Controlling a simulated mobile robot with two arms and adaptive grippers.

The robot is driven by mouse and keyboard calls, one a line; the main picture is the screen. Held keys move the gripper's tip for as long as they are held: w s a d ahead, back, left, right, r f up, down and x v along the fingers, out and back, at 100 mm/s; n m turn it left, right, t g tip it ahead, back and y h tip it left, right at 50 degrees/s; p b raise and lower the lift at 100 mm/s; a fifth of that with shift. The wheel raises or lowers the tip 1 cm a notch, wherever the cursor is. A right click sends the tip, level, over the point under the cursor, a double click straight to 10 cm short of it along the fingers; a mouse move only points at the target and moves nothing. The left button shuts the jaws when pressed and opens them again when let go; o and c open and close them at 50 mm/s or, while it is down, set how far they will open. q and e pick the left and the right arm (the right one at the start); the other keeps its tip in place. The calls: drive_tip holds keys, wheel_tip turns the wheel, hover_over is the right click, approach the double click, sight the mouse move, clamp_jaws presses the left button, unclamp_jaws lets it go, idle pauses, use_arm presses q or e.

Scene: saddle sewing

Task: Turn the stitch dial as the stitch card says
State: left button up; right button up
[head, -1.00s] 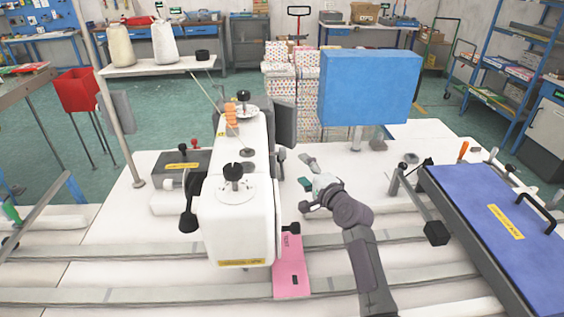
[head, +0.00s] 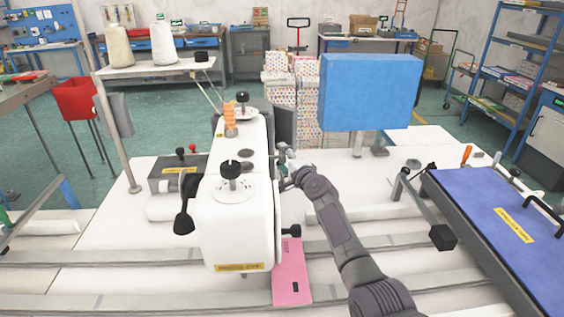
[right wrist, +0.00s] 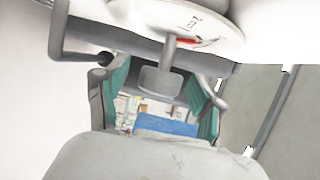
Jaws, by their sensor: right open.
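The sewing machine (head: 235,210) is white and stands in the middle of the table. In the right wrist view a white dial plate (right wrist: 185,18) with dark marks and a red pointer has a grey stem and knob (right wrist: 160,82). My right gripper (head: 284,158) is at the right side of the machine. In the wrist view its green-padded fingers (right wrist: 163,98) are open, one on each side of the knob, with gaps visible. A pink card-like strip (head: 291,280) with small dark print lies by the machine's base, too small to read. My left gripper is not in view.
Two dials with black knobs (head: 231,171) sit on top of the machine. A blue padded board (head: 495,215) lies at right, beside a black-ended lever (head: 442,237). Some bare table shows right of my arm.

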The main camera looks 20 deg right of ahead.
drive_tip(key=shift+w+a, duration=0.1)
drive_tip(key=shift+w, duration=0.4)
drive_tip(key=c, duration=1.2)
drive_tip(key=shift+o, duration=0.2)
drive_tip(key=g+p, duration=0.1)
drive_tip(key=p, duration=0.4)
drive_tip(key=r+m+g+p, duration=0.1)
drive_tip(key=g+p, duration=0.1)
drive_tip(key=p, duration=0.4)
drive_tip(key=shift+g, duration=0.3)
drive_tip(key=shift+f+g, duration=0.3)
drive_tip(key=shift+f+m+g, duration=0.25)
drive_tip(key=shift+m+g, duration=0.15)
drive_tip(key=shift+g, duration=0.7)
